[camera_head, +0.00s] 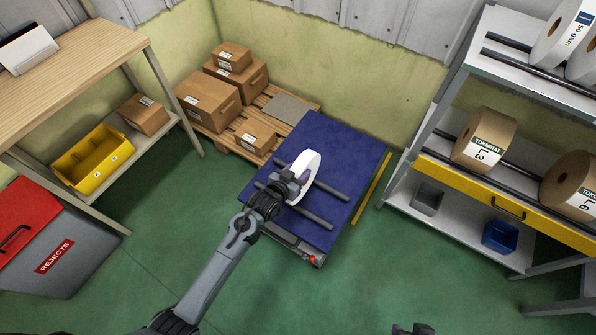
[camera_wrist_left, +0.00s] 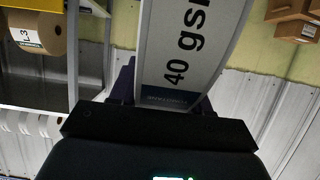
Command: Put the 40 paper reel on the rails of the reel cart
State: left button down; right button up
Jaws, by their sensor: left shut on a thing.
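The white 40 paper reel (camera_head: 311,178) stands on edge over the blue reel cart (camera_head: 340,143). In the left wrist view its side, marked "40 gsm" (camera_wrist_left: 190,45), fills the upper middle. My left gripper (camera_head: 292,184) is shut on the reel at its near left side. Two dark rails (camera_head: 318,214) run across the cart top, and the reel is at or just over them. I cannot tell whether it touches them. A small dark part at the bottom edge of the head view looks like my right gripper (camera_head: 412,329); its jaws are not clear.
A rack at right holds brown reels (camera_head: 485,140) and white reels (camera_head: 557,38). A pallet with cartons (camera_head: 208,100) stands behind the cart. A wooden table (camera_head: 75,60), a yellow bin (camera_head: 92,160) and a rejects box (camera_head: 55,250) are at left. Green floor in front is clear.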

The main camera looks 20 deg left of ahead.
pick_arm(q)
jog(key=shift+f+b, duration=0.3)
jog(key=shift+f, duration=0.2)
jog(key=shift+f, duration=0.6)
dwell(0.3)
jog(key=shift+c, duration=2.4)
grip_release()
jog(key=shift+w, duration=0.1)
jog(key=shift+o, duration=0.2)
jog(key=shift+f, duration=0.35)
jog(key=shift+v, duration=0.85)
jog(key=p+v, duration=0.3)
jog(key=v, duration=0.6)
jog(key=shift+r, duration=0.3)
